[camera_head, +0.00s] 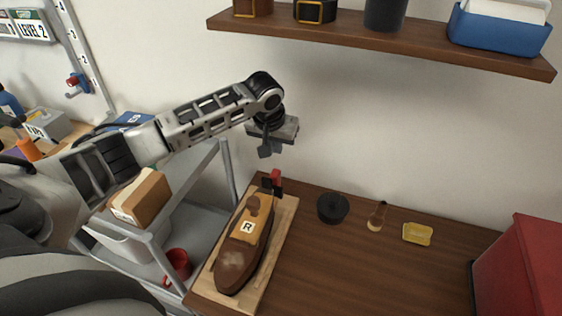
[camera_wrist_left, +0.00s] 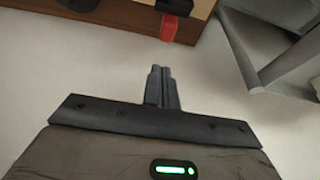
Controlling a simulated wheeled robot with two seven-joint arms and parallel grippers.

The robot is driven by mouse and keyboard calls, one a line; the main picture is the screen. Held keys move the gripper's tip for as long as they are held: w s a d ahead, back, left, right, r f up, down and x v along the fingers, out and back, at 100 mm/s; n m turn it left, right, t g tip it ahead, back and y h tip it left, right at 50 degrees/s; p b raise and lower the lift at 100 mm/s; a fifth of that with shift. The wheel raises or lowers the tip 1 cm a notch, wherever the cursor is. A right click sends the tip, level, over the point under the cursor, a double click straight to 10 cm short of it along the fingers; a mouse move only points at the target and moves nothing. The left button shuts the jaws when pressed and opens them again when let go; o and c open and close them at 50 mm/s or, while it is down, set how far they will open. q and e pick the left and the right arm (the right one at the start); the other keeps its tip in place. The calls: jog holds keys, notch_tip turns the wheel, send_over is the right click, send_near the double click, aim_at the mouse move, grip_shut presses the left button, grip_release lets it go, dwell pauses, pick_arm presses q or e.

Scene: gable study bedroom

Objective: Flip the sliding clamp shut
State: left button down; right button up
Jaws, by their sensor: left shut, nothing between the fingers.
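A small black clamp with a red lever (camera_head: 275,176) sits at the far end of the wooden board (camera_head: 281,226), by the wall. In the left wrist view its red part (camera_wrist_left: 169,28) hangs against the wood edge below a black part; I cannot tell its exact lever position. My left gripper (camera_head: 265,152) is above the clamp and apart from it, pointing down. In the left wrist view its fingers (camera_wrist_left: 161,87) are together and empty, short of the red part. A second red and blue clamp-like piece (camera_head: 76,82) is on the numbered rail at the left. My right gripper is not in view.
A brown shoe-shaped form marked R (camera_head: 236,262) lies on the board. A black round lid (camera_head: 332,207), a brush (camera_head: 377,216) and a yellow tin (camera_head: 417,233) are on the desk. A red box (camera_head: 520,270) stands at right. A shelf (camera_head: 400,36) hangs above.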

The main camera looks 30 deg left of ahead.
aim_at(274, 183)
pick_arm(q)
jog(key=x, duration=0.9)
jog(key=shift+b, duration=0.35)
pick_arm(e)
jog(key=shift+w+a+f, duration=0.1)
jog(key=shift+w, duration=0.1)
pick_arm(q)
jog(key=shift+w+f, duration=0.1)
jog(key=shift+d, duration=0.1)
